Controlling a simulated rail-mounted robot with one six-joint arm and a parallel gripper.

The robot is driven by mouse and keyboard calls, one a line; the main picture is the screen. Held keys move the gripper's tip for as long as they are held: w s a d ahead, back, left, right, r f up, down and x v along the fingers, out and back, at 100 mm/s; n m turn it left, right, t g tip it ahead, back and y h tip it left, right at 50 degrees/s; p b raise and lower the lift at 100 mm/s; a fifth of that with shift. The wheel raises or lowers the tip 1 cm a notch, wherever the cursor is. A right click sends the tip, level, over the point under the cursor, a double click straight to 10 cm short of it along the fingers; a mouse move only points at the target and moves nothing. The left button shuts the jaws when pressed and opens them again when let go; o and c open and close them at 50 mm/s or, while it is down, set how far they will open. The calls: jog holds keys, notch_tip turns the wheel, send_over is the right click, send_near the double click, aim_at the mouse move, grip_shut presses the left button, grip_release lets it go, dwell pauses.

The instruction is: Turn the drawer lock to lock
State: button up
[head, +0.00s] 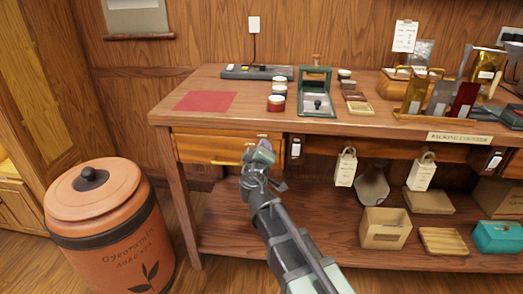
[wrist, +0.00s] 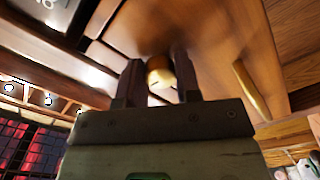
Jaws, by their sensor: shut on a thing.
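The wooden drawer (head: 208,147) is under the left end of the counter and looks closed. Its front also fills the upper middle of the wrist view (wrist: 210,75). The drawer lock (wrist: 160,76) is a small round brass piece on that front, with a dark slot-like mark. My gripper (head: 262,152) is at the right part of the drawer front. In the wrist view its two dark fingers (wrist: 160,67) stand on either side of the lock and are shut on it. In the head view my gripper hides the lock.
A brass handle (wrist: 247,92) lies beside the lock. A terracotta bin (head: 105,225) stands left of the counter (head: 160,113). A tagged item (head: 345,167) hangs right of my gripper. An open box (head: 386,228) is on the lower shelf (head: 320,252).

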jog(key=o, duration=0.9)
jog(key=s, duration=1)
jog(key=shift+s+a, duration=0.4)
